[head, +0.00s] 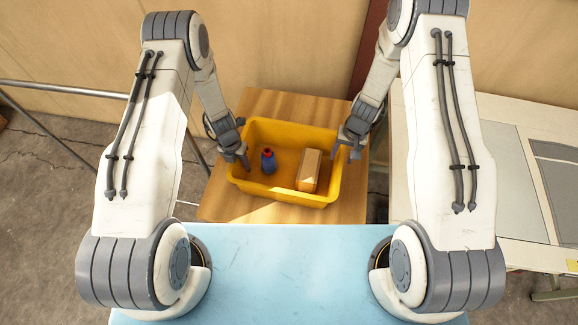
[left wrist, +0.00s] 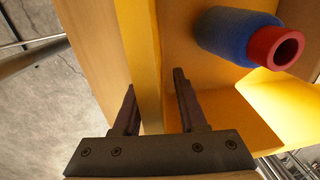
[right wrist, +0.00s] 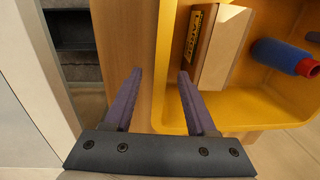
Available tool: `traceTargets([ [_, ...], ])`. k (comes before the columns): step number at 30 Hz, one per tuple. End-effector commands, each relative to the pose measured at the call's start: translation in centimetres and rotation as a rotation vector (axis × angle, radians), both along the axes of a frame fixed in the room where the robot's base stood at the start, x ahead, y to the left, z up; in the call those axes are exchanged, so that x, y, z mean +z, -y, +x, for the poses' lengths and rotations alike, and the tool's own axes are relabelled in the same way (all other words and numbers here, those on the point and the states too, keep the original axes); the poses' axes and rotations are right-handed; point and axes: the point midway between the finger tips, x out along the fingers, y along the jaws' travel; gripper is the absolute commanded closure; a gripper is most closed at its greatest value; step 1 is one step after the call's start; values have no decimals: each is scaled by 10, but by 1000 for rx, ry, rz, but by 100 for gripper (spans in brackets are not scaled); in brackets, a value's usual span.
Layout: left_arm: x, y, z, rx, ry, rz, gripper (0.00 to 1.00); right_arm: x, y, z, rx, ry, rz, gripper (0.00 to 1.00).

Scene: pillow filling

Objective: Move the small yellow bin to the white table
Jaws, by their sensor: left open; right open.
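Contact with the wall is not clear in either view. A pale, whitish table (head: 500,190) stands at the right.
The wooden table (head: 225,200) has bare wood around the bin. A light blue surface (head: 285,275) lies in front of it. A metal rail (head: 60,88) runs at the left, and a wooden wall (head: 290,45) stands behind. Flat grey panels (head: 505,160) lie on the pale table.

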Motion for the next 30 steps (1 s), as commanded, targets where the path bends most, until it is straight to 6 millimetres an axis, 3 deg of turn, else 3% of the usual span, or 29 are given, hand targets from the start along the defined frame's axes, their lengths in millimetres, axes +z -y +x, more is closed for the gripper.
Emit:
traceTargets([
  [7,0,0,0,0,0,0,59,0,0,0,0,1,0,43],
  [10,0,0,0,0,0,0,97,0,0,0,0,1,0,82],
  [12,0,0,0,-1,0,0,100,0,0,0,0,0,0,100],
  [30,0,3,-1,-5,-5,-3,100,1,-3,0,0,-2,4,100],
])
